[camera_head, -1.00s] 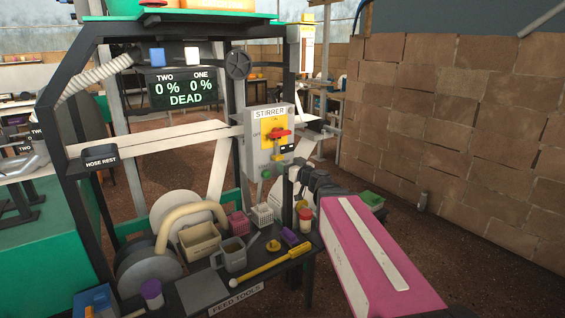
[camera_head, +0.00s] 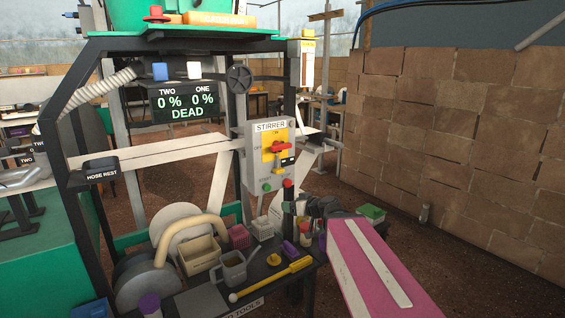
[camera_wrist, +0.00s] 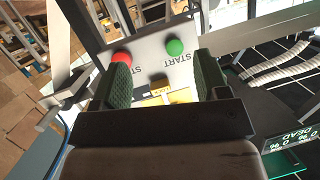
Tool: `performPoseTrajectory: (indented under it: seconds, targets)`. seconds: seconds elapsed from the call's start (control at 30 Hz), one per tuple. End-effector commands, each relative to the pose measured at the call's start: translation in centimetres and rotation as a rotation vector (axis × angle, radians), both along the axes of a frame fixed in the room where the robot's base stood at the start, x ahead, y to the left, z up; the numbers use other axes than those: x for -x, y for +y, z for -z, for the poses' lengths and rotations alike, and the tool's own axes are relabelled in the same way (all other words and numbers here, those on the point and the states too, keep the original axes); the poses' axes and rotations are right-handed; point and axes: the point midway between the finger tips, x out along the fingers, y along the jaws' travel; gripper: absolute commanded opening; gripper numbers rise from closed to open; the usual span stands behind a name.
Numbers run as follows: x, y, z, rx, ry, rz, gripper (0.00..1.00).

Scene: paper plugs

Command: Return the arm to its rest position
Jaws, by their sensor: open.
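My arm (camera_head: 375,265), pink with a white stripe, reaches from the lower right toward the stirrer box. My gripper (camera_wrist: 163,82) is open in the wrist view, its two dark green textured fingers apart and nothing between them. Beyond the fingers is the stirrer panel, with a red button (camera_wrist: 121,58) and a green button (camera_wrist: 175,47). In the head view, the stirrer box (camera_head: 255,165) has a red switch handle (camera_head: 282,148) on a yellow plate. My gripper shows there as a dark shape just below and right of the box; its fingertips are hard to make out.
The tool shelf below holds a grey mug (camera_head: 232,270), a yellow-handled tool (camera_head: 275,277), a beige bin (camera_head: 202,250) and several small items. A black frame (camera_head: 68,215) surrounds it. A display (camera_head: 185,102) reads 0 % twice and DEAD. Floor is open toward the block wall (camera_head: 460,140).

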Motion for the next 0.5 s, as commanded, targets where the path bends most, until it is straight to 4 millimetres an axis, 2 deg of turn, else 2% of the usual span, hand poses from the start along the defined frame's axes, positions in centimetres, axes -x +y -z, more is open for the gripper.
performPoseTrajectory:
  seconds: [0.03, 0.17, 0.27, 0.4, 0.5]
  targets:
    - [0.6, -0.2, 2.0, 0.025, 0.078, -0.015, 0.68]
    - [2.6, -1.3, 7.2, 0.101, 0.309, -0.021, 0.68]
    - [4.5, -2.9, 11.1, 0.173, 0.499, 0.013, 0.68]
    - [7.3, -6.0, 15.9, 0.294, 0.758, 0.122, 0.68]
    - [9.4, -8.6, 18.7, 0.384, 0.918, 0.234, 0.68]
